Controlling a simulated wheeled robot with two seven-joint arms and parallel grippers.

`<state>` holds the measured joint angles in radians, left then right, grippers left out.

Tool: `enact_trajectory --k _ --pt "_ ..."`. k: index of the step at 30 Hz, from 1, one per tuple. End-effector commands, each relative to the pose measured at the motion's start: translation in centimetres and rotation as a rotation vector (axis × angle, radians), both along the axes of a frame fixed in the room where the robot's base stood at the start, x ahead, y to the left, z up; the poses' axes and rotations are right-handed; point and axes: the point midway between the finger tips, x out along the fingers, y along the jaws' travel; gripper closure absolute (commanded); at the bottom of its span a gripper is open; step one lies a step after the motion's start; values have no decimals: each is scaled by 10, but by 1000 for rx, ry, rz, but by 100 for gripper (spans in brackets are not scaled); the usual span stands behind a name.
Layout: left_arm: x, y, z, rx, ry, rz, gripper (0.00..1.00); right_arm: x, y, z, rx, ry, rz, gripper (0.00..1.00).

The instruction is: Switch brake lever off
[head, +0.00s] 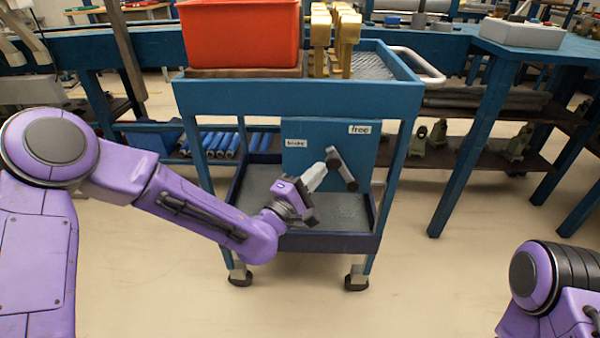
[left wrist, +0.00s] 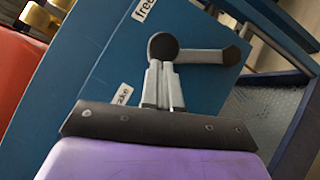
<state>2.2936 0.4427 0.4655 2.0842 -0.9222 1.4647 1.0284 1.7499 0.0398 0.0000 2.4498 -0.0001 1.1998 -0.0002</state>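The brake lever (head: 342,168) is a dark grey bar with a round black knob, mounted on the blue panel (head: 300,132) of a cart. Its knob end is up and to the left, its other end low and right. In the left wrist view the lever (left wrist: 205,56) shows with its knob near the fingers. My left gripper (head: 316,177) has its light grey fingers close together, with nothing seen between them. The fingertips (left wrist: 162,75) are at the knob, on the "brake" label's side; contact cannot be told. My right gripper is out of view.
The panel carries a "brake" label (head: 296,142) on the left and a "free" label (head: 359,129) on the right. The cart's top tray (head: 290,96) holds a red bin (head: 240,35) and brass-coloured parts (head: 335,40). Blue workbenches (head: 540,50) stand behind; the floor in front is clear.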

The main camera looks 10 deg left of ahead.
Motion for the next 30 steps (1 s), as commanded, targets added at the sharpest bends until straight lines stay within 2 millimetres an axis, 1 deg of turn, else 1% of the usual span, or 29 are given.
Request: enact_trajectory --k 1,6,12,15,21,25,30 --pt "1 -4 18 43 9 -1 100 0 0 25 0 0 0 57" --pt "3 -17 30 196 39 1 100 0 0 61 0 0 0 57" --pt "7 -33 38 352 72 1 100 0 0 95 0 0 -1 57" --pt "8 -40 41 415 84 1 100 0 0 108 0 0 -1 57" --pt "10 -51 42 508 104 2 100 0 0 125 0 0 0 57" --pt "11 -55 41 542 110 2 100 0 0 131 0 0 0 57" --pt "12 -57 41 564 114 3 100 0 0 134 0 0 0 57"
